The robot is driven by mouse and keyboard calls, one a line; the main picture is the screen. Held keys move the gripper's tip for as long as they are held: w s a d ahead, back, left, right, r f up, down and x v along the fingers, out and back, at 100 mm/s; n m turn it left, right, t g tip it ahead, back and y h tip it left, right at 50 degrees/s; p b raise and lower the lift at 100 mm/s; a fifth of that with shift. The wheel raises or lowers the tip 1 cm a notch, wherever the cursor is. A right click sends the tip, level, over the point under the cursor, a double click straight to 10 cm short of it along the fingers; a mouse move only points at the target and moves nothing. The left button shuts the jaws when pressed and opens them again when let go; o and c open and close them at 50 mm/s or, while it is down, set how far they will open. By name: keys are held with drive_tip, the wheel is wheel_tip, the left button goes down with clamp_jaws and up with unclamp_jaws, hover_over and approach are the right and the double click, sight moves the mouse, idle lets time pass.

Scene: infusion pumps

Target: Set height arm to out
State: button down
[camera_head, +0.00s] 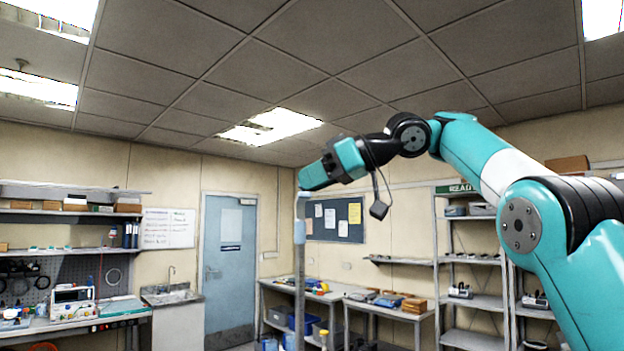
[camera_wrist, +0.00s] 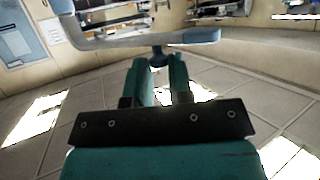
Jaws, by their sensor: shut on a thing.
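A thin grey pole (camera_head: 300,285) stands upright in the head view, with light blue parts near its top. My gripper (camera_head: 303,188) is at the pole's upper end. In the wrist view, a grey bar (camera_wrist: 125,41) crosses the picture with blue end pieces, one of them at the right (camera_wrist: 201,35). The teal fingers of my gripper (camera_wrist: 162,65) are shut on a small dark blue piece (camera_wrist: 159,57) at this bar. The fingers hide part of the piece, and I cannot tell from the views which part is the height arm.
A workbench (camera_head: 345,295) and metal shelves (camera_head: 475,262) stand behind and to the right of the pole. A blue door (camera_head: 229,265), a sink (camera_head: 172,292) and a bench with instruments (camera_head: 75,322) are at the left. The air around the pole's top looks clear.

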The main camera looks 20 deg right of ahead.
drive_tip(key=c, duration=1.1)
unclamp_jaws()
drive_tip(key=shift+a, duration=0.1)
